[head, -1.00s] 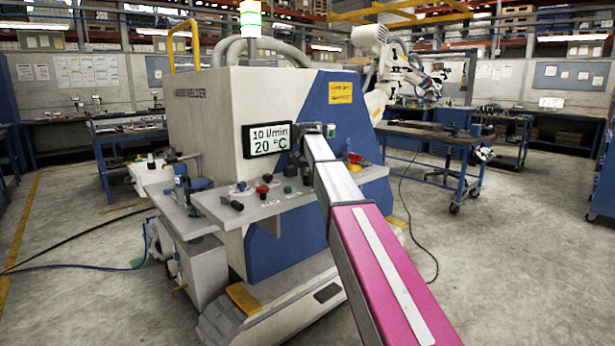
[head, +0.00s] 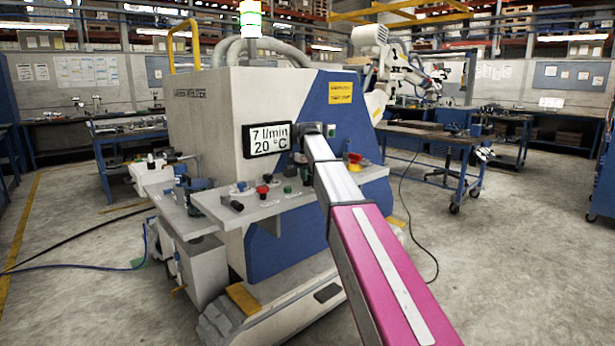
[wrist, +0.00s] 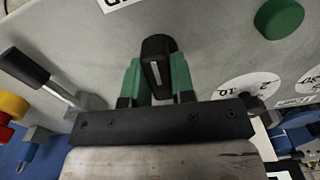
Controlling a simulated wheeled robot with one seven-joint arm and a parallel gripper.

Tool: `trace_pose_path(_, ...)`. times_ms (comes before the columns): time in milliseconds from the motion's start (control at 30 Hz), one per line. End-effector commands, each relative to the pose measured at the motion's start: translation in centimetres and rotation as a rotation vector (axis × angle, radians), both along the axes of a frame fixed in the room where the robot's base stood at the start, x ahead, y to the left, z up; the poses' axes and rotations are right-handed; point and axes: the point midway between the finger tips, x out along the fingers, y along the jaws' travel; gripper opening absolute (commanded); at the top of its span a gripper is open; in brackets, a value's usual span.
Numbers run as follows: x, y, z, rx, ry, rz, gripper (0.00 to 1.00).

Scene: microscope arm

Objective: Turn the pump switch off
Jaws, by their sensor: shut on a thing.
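A black rotary switch knob (wrist: 157,50) with a white line on its top sits on the grey panel (wrist: 215,50) in the wrist view. The white line runs nearly straight up and down in that picture. My gripper (wrist: 156,75) has its green fingers on either side of the knob and is shut on it. In the head view my arm hides the knob and most of the gripper. The display (head: 267,139) on the machine reads 7 l/min and 20 °C.
A green button (wrist: 279,18) and a numbered dial plate (wrist: 242,90) lie to the right of the knob. A black-handled lever (wrist: 25,67) and a red-and-yellow button (wrist: 10,107) are at the left. The machine's control shelf (head: 240,208) carries several buttons.

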Motion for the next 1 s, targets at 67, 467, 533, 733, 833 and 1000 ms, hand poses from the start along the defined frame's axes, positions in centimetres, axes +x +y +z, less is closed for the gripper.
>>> trace_pose_path(67, 0.02, 0.00, 0.06, 0.000, 0.000, 0.037, 0.00)
trace_pose_path(467, 0.02, 0.00, 0.07, 0.000, 0.000, 0.128, 0.00)
trace_pose_path(533, 0.02, 0.00, 0.07, 0.000, 0.000, 0.130, 0.00)
trace_pose_path(733, 0.03, -0.01, 0.07, -0.001, -0.001, 0.131, 0.00)
trace_pose_path(833, 0.04, 0.00, 0.07, -0.001, -0.001, 0.131, 0.00)
trace_pose_path(1000, 0.02, 0.00, 0.05, 0.000, 0.000, 0.130, 0.49)
